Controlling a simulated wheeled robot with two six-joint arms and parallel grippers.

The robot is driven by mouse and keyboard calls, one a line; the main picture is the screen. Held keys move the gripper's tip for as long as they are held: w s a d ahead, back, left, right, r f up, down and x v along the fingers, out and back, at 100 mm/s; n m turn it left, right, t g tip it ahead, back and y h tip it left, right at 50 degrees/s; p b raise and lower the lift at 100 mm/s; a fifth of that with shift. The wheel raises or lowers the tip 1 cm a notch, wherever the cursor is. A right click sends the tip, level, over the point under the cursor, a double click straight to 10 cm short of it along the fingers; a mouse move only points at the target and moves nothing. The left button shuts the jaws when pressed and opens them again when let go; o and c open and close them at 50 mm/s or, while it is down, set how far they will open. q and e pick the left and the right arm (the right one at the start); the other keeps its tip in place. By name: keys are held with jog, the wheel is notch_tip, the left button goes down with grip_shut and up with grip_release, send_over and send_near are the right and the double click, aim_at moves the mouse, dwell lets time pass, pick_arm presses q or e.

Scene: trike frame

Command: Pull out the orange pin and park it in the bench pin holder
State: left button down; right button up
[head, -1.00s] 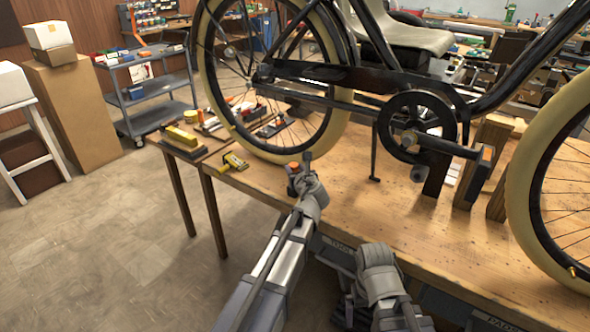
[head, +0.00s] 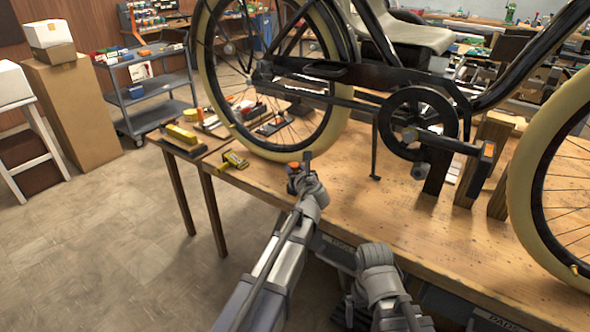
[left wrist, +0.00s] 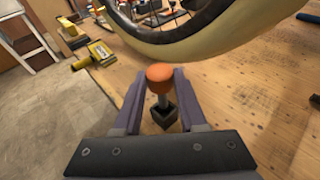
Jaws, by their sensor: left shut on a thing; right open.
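The orange pin (left wrist: 160,73) stands upright between the fingers of my left gripper (left wrist: 160,90), which is shut on it. Its orange head shows above the fingers, and its grey shaft runs down to a small dark square block (left wrist: 164,118) at the bench. I cannot tell how deep the shaft sits in the block. In the head view the pin (head: 293,167) is partly hidden by my left gripper (head: 306,170), near the bench's front left edge. My right gripper (head: 374,256) is open in front of the bench edge; its fingers are hard to make out.
The trike's cream-tyred wheel (head: 262,156) rises close behind the pin. A yellow tool (head: 235,160) lies to the left on the bench edge. The wooden bench top (head: 350,205) is clear right of the left gripper. A grey cart (head: 150,95) stands further back.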

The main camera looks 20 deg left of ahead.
pick_arm(q)
jog(key=shift+f+b, duration=1.8)
jog(key=shift+f, duration=0.05)
jog(key=shift+c, duration=1.9)
grip_release()
jog(key=shift+r, duration=0.1)
jog(key=p+v, duration=0.2)
jog(key=v, duration=0.6)
jog(key=shift+w, duration=0.15)
